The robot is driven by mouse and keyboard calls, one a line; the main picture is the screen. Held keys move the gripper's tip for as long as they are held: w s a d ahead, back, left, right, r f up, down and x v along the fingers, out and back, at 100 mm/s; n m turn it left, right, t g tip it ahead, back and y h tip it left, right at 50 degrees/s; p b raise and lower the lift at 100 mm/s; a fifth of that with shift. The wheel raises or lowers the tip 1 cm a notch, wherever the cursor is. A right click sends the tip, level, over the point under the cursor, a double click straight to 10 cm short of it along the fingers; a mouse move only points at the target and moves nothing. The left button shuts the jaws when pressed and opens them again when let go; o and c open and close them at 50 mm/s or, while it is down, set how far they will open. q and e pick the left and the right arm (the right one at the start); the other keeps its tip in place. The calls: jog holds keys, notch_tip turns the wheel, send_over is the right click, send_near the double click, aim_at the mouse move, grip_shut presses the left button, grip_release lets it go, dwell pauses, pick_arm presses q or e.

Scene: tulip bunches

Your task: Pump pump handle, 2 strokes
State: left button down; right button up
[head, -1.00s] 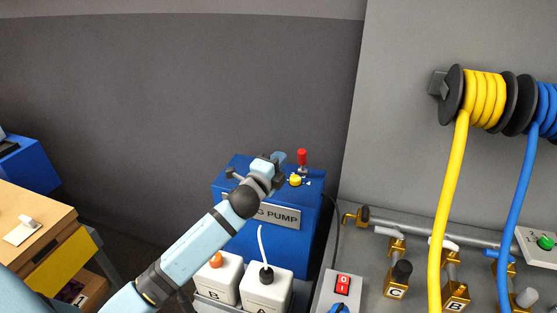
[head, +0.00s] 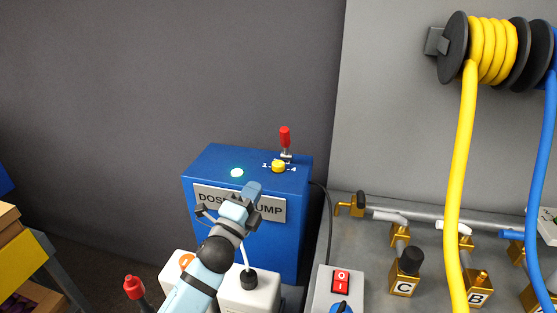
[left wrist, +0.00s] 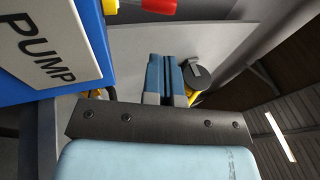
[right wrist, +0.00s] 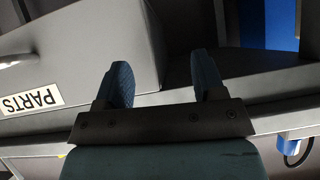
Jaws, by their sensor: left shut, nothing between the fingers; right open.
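The blue dosing pump (head: 230,165) stands against the dark wall in the head view. A red upright handle (head: 285,137) on a metal base is on its top at the right; part of red shows in the left wrist view (left wrist: 160,8). A yellow dial (head: 278,166) and a lit pale green lamp (head: 237,173) are also on top. Another red knob on a dark stem (head: 133,286) stands lower left, partly cut off; its base is hidden. My left gripper (head: 252,190) is shut and empty before the pump's label. My right gripper (right wrist: 163,82) is open and empty.
White canisters (head: 248,290) stand below the pump, partly behind my left arm. A red switch box (head: 340,282), brass valves (head: 405,278) and a yellow hose (head: 465,150) are at the right. The right wrist view shows a grey box by a PARTS label (right wrist: 30,100).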

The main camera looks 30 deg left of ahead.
jog(key=shift+s+f, duration=0.15)
jog(key=shift+s, duration=0.1)
pick_arm(q)
jog(key=p, duration=0.1)
send_near(282, 141)
jog(key=x, duration=0.6)
jog(key=shift+w, duration=0.15)
jog(key=shift+w+r, duration=0.15)
jog(key=shift+w, duration=0.5)
pick_arm(e)
jog(key=shift+w+r, duration=0.15)
jog(key=shift+r, duration=0.05)
pick_arm(q)
jog(key=shift+p, duration=0.3)
pick_arm(e)
jog(key=shift+r, duration=0.1)
